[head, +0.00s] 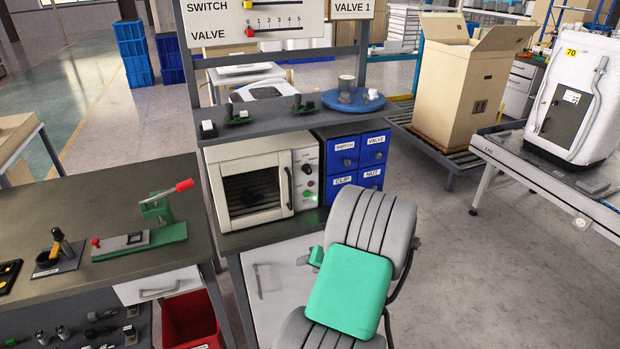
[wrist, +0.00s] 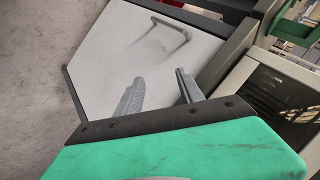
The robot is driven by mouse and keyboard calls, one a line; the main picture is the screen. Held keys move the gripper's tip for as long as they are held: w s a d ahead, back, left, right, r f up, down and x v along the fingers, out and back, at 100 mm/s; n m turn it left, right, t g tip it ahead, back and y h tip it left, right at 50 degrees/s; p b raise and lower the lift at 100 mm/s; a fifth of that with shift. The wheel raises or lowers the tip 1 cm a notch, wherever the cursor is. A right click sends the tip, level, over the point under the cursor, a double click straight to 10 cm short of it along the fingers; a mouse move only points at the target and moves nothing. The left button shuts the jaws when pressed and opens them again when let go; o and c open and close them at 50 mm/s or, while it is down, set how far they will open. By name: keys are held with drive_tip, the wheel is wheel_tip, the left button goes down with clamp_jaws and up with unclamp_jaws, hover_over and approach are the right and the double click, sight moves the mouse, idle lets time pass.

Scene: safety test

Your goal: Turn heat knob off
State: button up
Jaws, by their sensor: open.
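A white oven-like heater (head: 248,181) with a dark window stands on the bench under the shelf. My gripper (wrist: 157,84) is open and empty in the wrist view, in front of a white cabinet door. In the head view it is low, below the heater and mostly hidden by my arm. Part of the heater (wrist: 270,100) shows at right in the wrist view.
Blue labelled drawers (head: 357,157) stand right of the heater. A shelf (head: 285,118) with small parts and a blue plate (head: 353,101) is above. The cabinet door handle (wrist: 172,30) sticks out. A green lever press (head: 155,220) is at left.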

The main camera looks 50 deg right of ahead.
drive_tip(key=w+d+r+m+t+h, duration=0.1)
drive_tip(key=w+d+r+t+h, duration=0.4)
drive_tip(key=d+r, duration=0.45)
drive_tip(key=m+t+h, duration=0.2)
drive_tip(key=h, duration=0.1)
approach(309, 172)
drive_tip(key=x, duration=0.2)
drive_tip(key=p+x, duration=0.2)
drive_tip(key=x, duration=0.5)
drive_tip(key=shift+w+d, duration=0.25)
drive_tip(key=shift+w, duration=0.05)
drive_tip(key=shift+c, duration=0.2)
drive_tip(key=shift+f, duration=0.1)
clamp_jaws()
